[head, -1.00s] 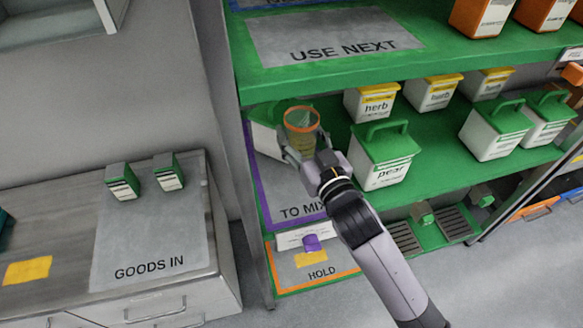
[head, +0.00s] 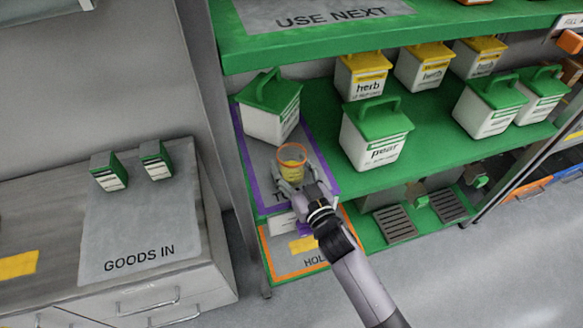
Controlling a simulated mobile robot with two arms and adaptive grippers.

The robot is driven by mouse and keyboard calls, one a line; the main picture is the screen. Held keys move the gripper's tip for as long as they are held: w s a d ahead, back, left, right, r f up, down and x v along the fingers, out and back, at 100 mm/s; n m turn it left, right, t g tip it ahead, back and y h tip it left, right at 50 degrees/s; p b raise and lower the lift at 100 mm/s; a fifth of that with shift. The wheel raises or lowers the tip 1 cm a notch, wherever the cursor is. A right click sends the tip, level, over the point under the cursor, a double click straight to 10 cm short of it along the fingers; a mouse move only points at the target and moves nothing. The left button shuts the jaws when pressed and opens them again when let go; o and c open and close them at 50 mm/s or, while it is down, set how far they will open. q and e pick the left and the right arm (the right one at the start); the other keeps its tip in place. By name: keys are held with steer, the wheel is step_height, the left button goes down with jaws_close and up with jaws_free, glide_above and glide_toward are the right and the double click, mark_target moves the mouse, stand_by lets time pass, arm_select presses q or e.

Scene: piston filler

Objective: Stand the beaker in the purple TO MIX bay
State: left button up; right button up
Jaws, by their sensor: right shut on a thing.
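The beaker (head: 291,160) is a clear cup with an orange rim and yellowish contents. My right gripper (head: 293,186) is shut on it and holds it upright over the front part of the purple-edged TO MIX bay (head: 258,172). Whether the beaker's base touches the shelf is hidden by the gripper. My left gripper is not in view.
A "pear" tub (head: 374,138) stands right of the bay, with yellow-lidded herb tubs (head: 360,76) behind it. The USE NEXT shelf (head: 400,42) overhangs above. The orange-edged HOLD bay (head: 285,262) lies below. The GOODS IN counter (head: 140,225) is at left.

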steer(key=shift+f, duration=0.1)
steer(key=o, duration=1.3)
steer(key=shift+r, duration=0.25)
steer(key=shift+s+d+f, duration=0.15)
steer(key=shift+s, duration=0.2)
steer(key=v, duration=1.1)
steer(key=shift+s+d, duration=0.1)
steer(key=shift+d, duration=0.05)
